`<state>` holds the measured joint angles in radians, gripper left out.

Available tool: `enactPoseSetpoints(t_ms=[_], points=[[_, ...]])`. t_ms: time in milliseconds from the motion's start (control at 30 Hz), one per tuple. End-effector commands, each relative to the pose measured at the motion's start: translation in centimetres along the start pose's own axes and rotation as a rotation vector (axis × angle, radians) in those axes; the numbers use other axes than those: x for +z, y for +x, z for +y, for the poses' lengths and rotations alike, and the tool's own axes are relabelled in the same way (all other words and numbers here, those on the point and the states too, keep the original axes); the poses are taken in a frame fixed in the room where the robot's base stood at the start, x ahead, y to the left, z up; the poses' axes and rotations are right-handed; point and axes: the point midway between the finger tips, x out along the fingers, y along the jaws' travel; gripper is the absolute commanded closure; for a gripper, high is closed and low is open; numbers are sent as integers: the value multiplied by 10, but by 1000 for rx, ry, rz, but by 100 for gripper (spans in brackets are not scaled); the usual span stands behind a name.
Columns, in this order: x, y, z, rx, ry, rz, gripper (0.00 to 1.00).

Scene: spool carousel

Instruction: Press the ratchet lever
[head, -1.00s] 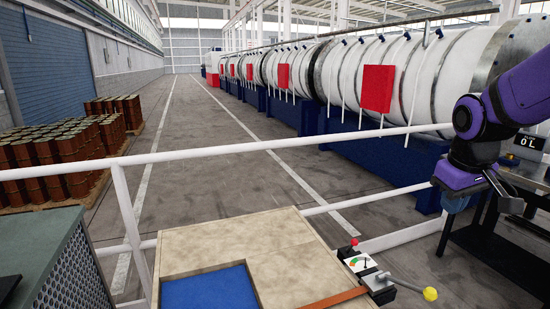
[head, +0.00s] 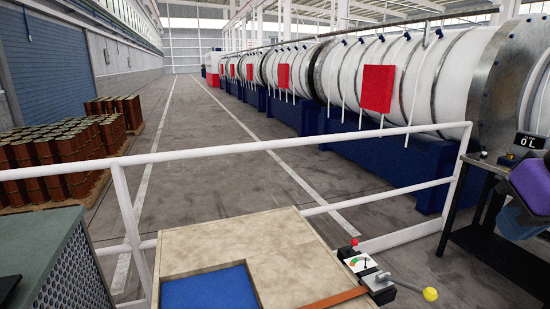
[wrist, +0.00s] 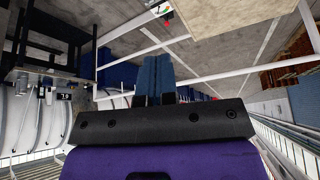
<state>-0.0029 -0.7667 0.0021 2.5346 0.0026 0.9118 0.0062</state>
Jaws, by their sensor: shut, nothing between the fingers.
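The lever (head: 408,285) is a thin grey rod with a yellow knob (head: 430,294) at its end. It sticks out to the right from a small box (head: 378,284) at the right edge of the wooden bench, near the bottom of the head view. My gripper shows in part at the right edge of the head view, apart from the lever, up and to its right. In the wrist view my gripper (wrist: 157,60) has its blue fingers together and empty. I cannot make out the lever clearly in the wrist view.
The wooden bench top (head: 285,255) has a blue recess (head: 210,290). A panel with a dial and red button (head: 355,243) sits beside the lever. A white railing (head: 300,141) runs behind. A dark table (head: 495,245) with a display (head: 530,141) stands at right.

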Motion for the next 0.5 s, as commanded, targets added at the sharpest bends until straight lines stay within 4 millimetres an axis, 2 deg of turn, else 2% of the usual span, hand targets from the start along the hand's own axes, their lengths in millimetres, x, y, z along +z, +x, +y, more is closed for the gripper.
enactPoseSetpoints(t_ms=[500], points=[[-4, 2, 1, 1, -4, -8, 100]])
